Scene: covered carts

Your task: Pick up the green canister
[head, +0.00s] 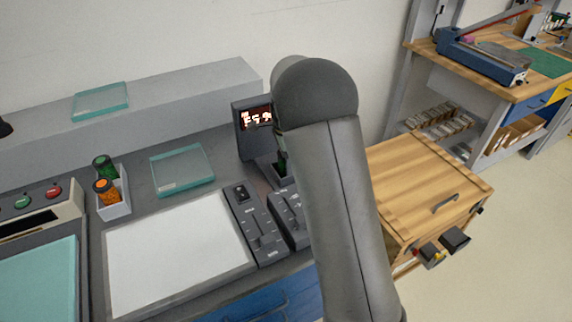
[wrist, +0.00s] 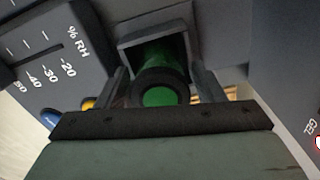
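A green canister (wrist: 160,75) with a dark ring around its end sits in a square grey holder (wrist: 152,38) in the wrist view, its end towards the camera. My gripper (wrist: 161,84) has one finger on each side of it. The fingers look apart, with narrow gaps beside the canister; contact is not clear. In the head view my arm hides most of this spot; a bit of green (head: 282,160) shows beside it below the display. Another green canister (head: 104,167) stands in a small white tray at the left, behind an orange one.
An orange canister (head: 107,191) stands in the white tray (head: 115,211). A display with red digits (head: 255,118) rises close to my arm. Glass plates (head: 182,170) and a bare white panel (head: 175,255) lie on the console. A wooden cart (head: 425,180) stands at the right.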

